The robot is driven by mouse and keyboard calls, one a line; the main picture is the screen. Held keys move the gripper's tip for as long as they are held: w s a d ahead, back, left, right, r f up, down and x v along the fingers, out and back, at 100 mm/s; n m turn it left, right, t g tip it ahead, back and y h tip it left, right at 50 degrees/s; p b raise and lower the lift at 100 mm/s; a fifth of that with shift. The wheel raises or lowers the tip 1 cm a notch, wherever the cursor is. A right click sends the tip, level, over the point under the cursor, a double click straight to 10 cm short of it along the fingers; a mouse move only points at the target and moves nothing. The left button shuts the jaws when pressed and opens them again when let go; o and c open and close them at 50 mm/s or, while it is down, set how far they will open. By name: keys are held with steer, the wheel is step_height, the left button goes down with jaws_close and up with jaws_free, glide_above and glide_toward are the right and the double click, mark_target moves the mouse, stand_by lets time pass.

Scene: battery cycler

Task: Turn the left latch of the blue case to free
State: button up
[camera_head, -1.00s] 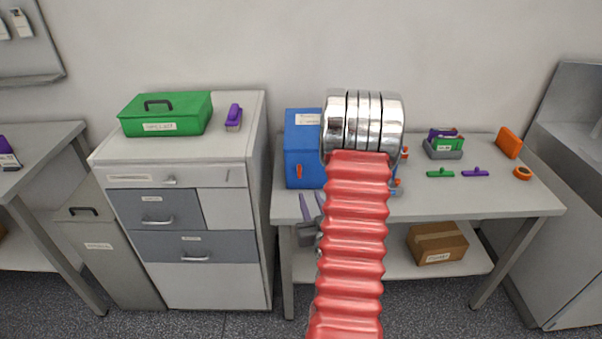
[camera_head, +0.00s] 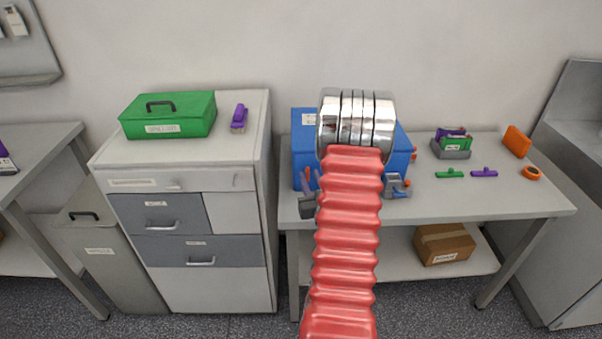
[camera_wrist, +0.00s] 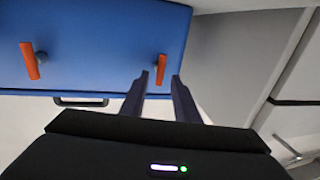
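The blue case (camera_head: 302,143) stands on the right-hand table, partly hidden behind my arm. The wrist view shows the case (camera_wrist: 95,45) with two orange latches, apparently upside down relative to the head view. The latch nearest my gripper (camera_wrist: 161,68) matches the case's left latch in the head view; it is slightly tilted. The other latch (camera_wrist: 29,61) is farther left in the wrist view. My gripper (camera_wrist: 160,78) is open, its two dark fingers on either side of the near latch's line. In the head view my gripper (camera_head: 311,173) is at the case's lower left front. Contact cannot be told.
A small blue-grey device (camera_head: 397,187) stands right of my arm. A grey bin (camera_head: 453,153), green and purple pieces, and orange items lie farther right. A drawer cabinet (camera_head: 240,215) with a green case (camera_head: 168,115) stands to the left, across a narrow gap.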

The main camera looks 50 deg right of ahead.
mark_target(308, 172)
steer(key=shift+x, duration=1)
steer(key=shift+c, duration=0.7)
jaws_close()
